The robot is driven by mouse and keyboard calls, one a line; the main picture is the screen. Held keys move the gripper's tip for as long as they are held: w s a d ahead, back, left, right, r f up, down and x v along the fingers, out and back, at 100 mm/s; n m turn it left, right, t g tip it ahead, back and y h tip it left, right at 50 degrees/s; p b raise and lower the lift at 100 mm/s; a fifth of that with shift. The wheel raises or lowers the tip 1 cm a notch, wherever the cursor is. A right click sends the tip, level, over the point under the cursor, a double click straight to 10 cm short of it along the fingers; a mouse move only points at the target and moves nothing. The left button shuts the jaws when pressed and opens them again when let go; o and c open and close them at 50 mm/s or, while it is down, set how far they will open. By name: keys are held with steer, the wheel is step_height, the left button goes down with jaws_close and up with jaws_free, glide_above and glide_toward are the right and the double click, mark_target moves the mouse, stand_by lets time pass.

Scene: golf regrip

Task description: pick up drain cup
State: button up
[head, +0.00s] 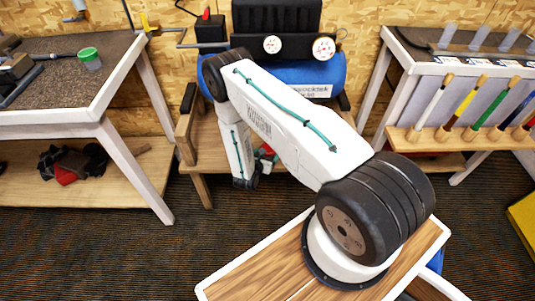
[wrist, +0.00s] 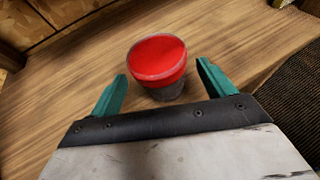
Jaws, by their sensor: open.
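A grey cup with a bright red top (wrist: 157,58) stands upright on a wooden surface in the wrist view. I cannot tell whether the red is a lid or contents. My gripper (wrist: 161,70) is open, with one green finger on each side of the cup's near part. The cup's far part reaches beyond the fingertips, and no clear contact shows. In the head view my arm hides most of the gripper, and only a little red shows beside it. Another cup, clear with a green rim (head: 90,58), stands on the left bench.
The wooden surface (wrist: 65,75) around the red-topped cup is mostly clear. A blue compressor tank (head: 320,78) stands behind my arm. The left bench (head: 120,75) holds dark tools, and a right rack (head: 420,140) holds several coloured clubs or shafts.

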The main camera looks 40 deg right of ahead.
mark_target(270, 149)
steer(key=x, duration=0.3)
steer(key=shift+w+d+f, duration=0.1)
steer(key=shift+d+f, duration=0.05)
steer(key=shift+c, duration=0.2)
steer(key=c, duration=1.1)
